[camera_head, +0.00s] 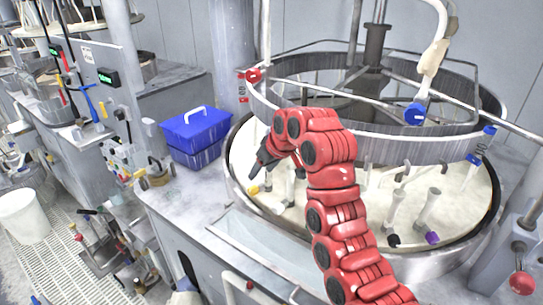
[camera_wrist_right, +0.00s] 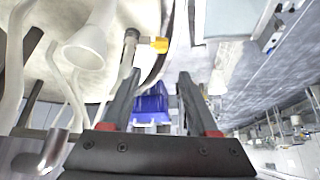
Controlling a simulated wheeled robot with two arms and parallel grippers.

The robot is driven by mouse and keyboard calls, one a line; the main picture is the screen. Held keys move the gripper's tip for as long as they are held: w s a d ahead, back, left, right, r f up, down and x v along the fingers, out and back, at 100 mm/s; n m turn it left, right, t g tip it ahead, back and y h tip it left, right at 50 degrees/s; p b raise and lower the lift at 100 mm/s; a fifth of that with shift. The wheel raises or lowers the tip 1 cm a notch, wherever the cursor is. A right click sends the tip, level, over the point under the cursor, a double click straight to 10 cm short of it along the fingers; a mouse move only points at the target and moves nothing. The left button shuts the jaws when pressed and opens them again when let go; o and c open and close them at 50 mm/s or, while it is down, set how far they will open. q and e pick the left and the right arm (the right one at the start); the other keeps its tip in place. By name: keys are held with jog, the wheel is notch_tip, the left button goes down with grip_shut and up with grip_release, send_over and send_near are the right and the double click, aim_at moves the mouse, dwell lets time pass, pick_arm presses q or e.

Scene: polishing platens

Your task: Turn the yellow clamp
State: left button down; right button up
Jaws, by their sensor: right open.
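The yellow clamp (camera_head: 253,190) is a small yellow piece at the left inner edge of the large round polishing platen (camera_head: 281,205). In the right wrist view the yellow clamp (camera_wrist_right: 160,44) sits on the end of a metal fitting, above and between my finger tips. My right gripper (camera_head: 264,168) reaches over the platen's left rim, its dark fingers pointing down and left, close to the clamp but apart from it. In the right wrist view the right gripper (camera_wrist_right: 155,82) is open with nothing between its fingers. My left gripper is not in view.
A blue box (camera_head: 196,132) with a white handle stands on the bench left of the platen. A metal ring (camera_head: 375,150) with bars hangs over the platen. White posts (camera_head: 430,212) stand on the platen. A white bucket (camera_head: 24,216) is on the floor at far left.

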jog(key=v, duration=0.7)
jog(key=shift+b, duration=0.35)
jog(key=shift+s+r, duration=0.1)
jog(key=shift+r, duration=0.05)
